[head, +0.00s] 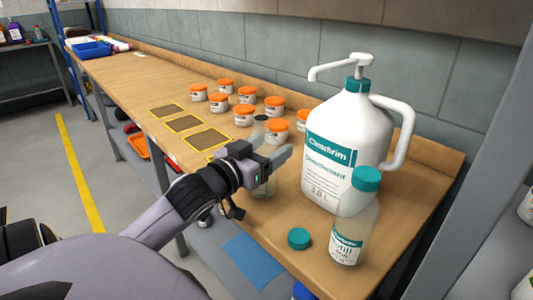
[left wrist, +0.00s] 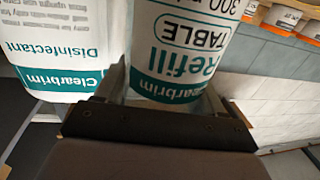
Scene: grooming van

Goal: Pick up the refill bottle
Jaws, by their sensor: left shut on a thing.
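The refill bottle (head: 263,188) is clear, with its open-looking neck showing above my left gripper (head: 277,156) in the head view. The gripper is shut around its body and hides much of it. In the left wrist view the bottle's "Refill" label (left wrist: 190,50) appears upside down between the fingers (left wrist: 160,95). The bottle looks upright; I cannot tell whether its base touches the bench. My right gripper is not in view.
A large white Clearbrim disinfectant jug (head: 345,135) with a pump stands close on the right. A teal-capped bottle (head: 348,235) and a loose teal cap (head: 299,238) are nearer the front of the wooden bench (head: 120,78). Several orange-lidded jars (head: 243,115) stand behind.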

